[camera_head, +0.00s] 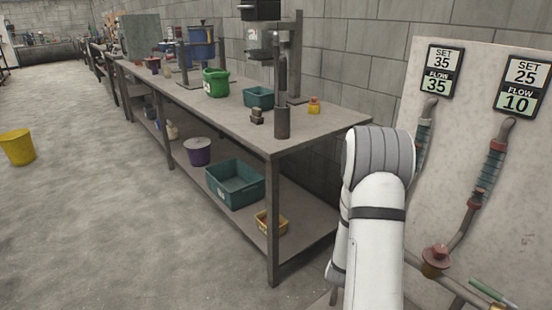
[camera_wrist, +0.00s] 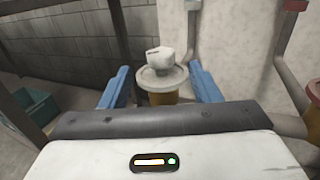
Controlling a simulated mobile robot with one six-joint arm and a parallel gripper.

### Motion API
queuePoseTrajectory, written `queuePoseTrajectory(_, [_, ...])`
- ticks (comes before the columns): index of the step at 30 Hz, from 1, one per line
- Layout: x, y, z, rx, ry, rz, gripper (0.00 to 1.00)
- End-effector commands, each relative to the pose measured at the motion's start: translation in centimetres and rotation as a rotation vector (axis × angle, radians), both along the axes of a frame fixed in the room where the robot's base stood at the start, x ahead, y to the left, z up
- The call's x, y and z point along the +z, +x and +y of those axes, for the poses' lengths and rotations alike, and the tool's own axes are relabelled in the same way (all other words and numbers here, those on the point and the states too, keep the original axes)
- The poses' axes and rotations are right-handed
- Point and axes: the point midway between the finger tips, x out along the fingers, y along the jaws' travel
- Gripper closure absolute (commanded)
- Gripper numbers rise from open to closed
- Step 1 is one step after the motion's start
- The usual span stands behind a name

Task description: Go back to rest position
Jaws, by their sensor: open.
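My gripper (camera_wrist: 160,90) shows in the wrist view with its two blue fingers spread apart and nothing held between them. Beyond and between the fingers stands an amber fitting with a pale round flange (camera_wrist: 162,77) and a whitish knob (camera_wrist: 160,56) on top. I cannot tell whether a finger touches it. In the head view my white arm (camera_head: 377,220) rises at the right, in front of the panel; my gripper is not visible there.
A pale panel (camera_head: 475,150) at the right carries two displays (camera_head: 440,70), hoses and a reddish-brown valve (camera_head: 435,260). A long workbench (camera_head: 330,125) runs along the block wall, with bins on top and below. A yellow bucket (camera_head: 17,147) stands on the open floor at left.

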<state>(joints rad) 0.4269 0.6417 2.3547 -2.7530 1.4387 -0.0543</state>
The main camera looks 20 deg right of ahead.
Motion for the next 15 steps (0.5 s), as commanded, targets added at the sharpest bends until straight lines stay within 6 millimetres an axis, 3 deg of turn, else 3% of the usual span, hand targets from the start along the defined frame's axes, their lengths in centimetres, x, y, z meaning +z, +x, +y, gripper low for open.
queuePoseTrajectory(4, [1.7, -0.4, -0.3, -0.042, 0.007, -0.017, 0.43])
queuePoseTrajectory(8, [6.4, -2.4, -1.0, -0.184, 0.043, -0.076, 0.43])
queuePoseTrajectory(12, [12.1, -6.3, -1.3, -0.407, 0.138, -0.178, 0.43])
queuePoseTrajectory(15, [15.4, -9.5, -0.8, -0.562, 0.232, -0.261, 0.43])
